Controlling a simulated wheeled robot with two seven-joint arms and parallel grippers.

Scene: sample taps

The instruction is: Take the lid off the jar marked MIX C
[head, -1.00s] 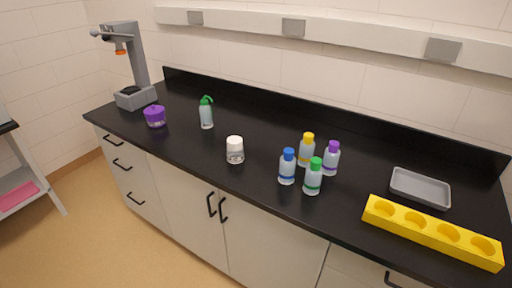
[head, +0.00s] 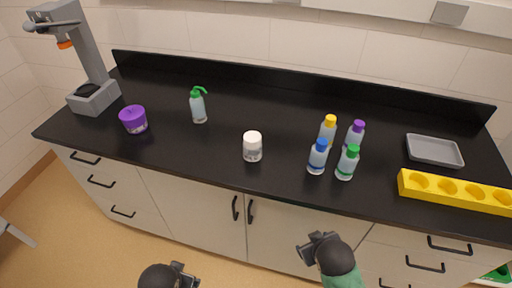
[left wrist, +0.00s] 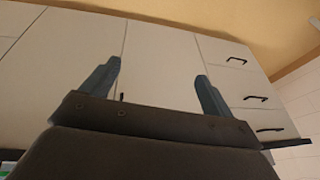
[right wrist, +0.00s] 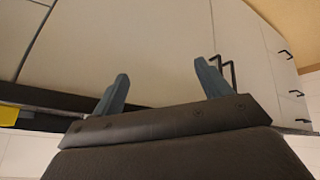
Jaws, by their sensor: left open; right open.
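A small jar with a white lid (head: 252,137) stands upright on the black counter, in the middle of the head view. My right gripper (head: 312,242) is below the counter front, open and empty in the right wrist view (right wrist: 162,72).
Several bottles with blue (head: 318,158), green (head: 347,163), yellow (head: 328,130) and purple caps (head: 357,127) cluster right of the white-lidded jar. A green-topped dispenser bottle (head: 198,108), grey stand (head: 92,92), grey tray (head: 434,150) and yellow rack (head: 452,193) share the counter (head: 230,185).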

